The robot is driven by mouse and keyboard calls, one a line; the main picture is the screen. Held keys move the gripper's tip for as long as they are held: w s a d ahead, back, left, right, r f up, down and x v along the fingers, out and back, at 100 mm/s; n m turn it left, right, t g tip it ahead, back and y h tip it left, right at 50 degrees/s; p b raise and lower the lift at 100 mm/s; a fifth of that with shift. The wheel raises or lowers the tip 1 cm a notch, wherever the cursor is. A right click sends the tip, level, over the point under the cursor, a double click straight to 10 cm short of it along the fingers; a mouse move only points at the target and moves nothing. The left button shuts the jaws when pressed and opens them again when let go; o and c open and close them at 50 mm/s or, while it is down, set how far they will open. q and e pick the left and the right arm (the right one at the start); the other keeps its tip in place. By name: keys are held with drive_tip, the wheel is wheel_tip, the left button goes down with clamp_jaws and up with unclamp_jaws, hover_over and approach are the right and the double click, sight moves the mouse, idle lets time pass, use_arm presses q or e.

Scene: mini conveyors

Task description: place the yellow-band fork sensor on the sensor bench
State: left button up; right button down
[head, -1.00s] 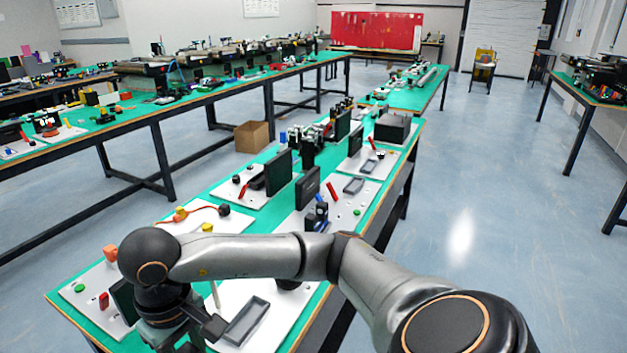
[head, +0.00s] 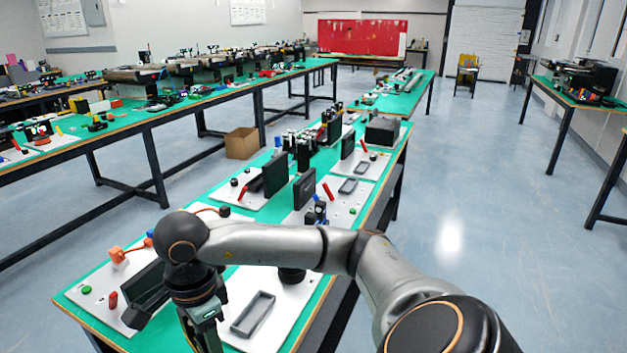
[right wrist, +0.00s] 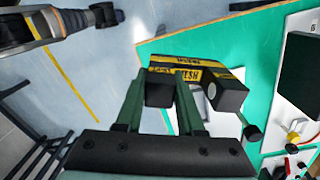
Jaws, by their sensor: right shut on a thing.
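The yellow-band fork sensor (right wrist: 190,74), a black body with a yellow lettered strip, is at the fingertips of my right gripper (right wrist: 168,97) in the right wrist view. My right gripper is shut on it, above the green bench edge. In the head view my right gripper is at the bottom, over the near end of the green-topped bench (head: 240,212), and the sensor cannot be made out there. I cannot tell from any label which bench is the sensor bench.
A cardboard box (head: 241,143) is on the floor between benches. The floor on the right is open.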

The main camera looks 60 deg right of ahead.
drive_tip(key=s+d+r+m, duration=0.1)
drive_tip(key=d+m, duration=0.3)
drive_tip(key=m, duration=1.1)
drive_tip(key=s+d+r+m, duration=0.1)
drive_tip(key=d+m, duration=0.3)
drive_tip(key=m, duration=1.2)
drive_tip(key=shift+d+m, duration=0.15)
drive_tip(key=shift+m, duration=0.15)
